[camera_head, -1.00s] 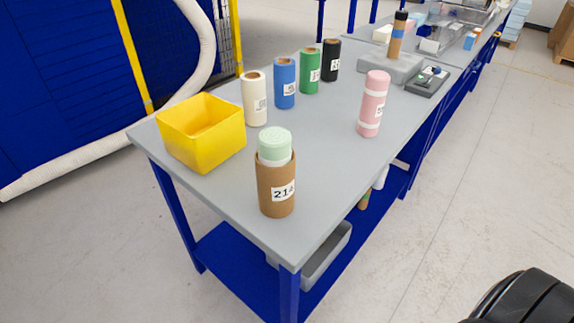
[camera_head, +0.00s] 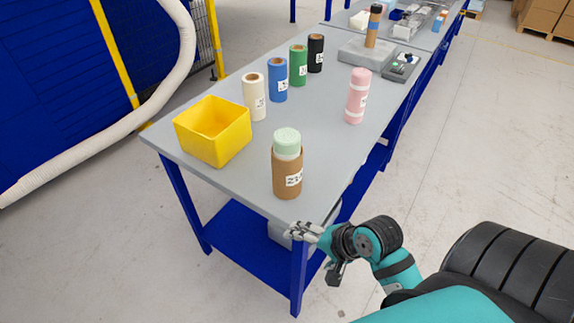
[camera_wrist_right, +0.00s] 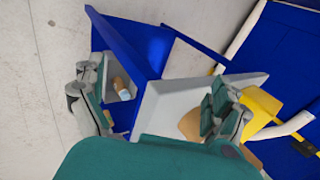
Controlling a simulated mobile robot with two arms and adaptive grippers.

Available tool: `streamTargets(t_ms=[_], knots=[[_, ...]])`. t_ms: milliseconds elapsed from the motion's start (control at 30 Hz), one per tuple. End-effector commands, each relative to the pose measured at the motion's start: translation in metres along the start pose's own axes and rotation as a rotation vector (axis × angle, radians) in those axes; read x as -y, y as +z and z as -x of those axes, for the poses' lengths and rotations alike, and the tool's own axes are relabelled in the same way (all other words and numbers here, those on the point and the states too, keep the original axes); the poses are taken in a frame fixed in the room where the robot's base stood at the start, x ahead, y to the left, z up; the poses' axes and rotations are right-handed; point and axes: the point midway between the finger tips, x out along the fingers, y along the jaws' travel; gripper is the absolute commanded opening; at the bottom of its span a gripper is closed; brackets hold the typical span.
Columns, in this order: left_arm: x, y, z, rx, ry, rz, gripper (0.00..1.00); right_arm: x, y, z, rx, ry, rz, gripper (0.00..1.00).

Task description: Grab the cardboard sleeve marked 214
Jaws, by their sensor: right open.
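The brown cardboard sleeve (camera_head: 287,178) marked 214 stands upright near the table's front corner. A pale green foam roll (camera_head: 287,141) sticks out of its top. My right gripper (camera_head: 303,231) is open and empty at the table's near corner, in front of and lower in the picture than the sleeve, apart from it. In the right wrist view, its two fingers (camera_wrist_right: 160,97) are spread wide, with the table corner between them. A brown shape there, probably the sleeve (camera_wrist_right: 189,124), is partly hidden by the right-hand finger. My left gripper is not in view.
A yellow bin (camera_head: 213,132) stands left of the sleeve. White (camera_head: 254,98), blue (camera_head: 277,80), green (camera_head: 298,66) and black (camera_head: 316,54) rolls line the table's far side. A pink roll (camera_head: 357,97) stands behind right. The grey tabletop (camera_head: 225,176) between is clear.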

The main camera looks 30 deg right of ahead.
Motion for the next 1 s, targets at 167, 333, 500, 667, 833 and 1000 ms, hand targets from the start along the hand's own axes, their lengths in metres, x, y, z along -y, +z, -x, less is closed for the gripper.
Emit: streamTargets(t_ms=[167, 333, 500, 667, 833, 1000], knots=[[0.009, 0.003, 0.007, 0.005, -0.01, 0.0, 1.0, 0.033, -0.019, 0.048, 0.01, -0.129, -0.377, 1.0], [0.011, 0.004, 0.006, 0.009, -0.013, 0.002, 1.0, 0.054, -0.048, 0.073, 0.073, -0.273, -0.819, 1.0], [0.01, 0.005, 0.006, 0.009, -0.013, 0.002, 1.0, 0.074, -0.078, 0.106, 0.203, -0.424, -1.278, 1.0], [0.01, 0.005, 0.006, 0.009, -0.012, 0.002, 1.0, 0.085, -0.096, 0.131, 0.326, -0.512, -1.557, 1.0], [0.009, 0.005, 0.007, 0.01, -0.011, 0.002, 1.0, 0.093, -0.102, 0.133, 0.381, -0.536, -1.65, 1.0], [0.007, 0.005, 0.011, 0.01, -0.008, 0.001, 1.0, 0.112, -0.107, 0.105, 0.384, -0.535, -1.653, 1.0]])
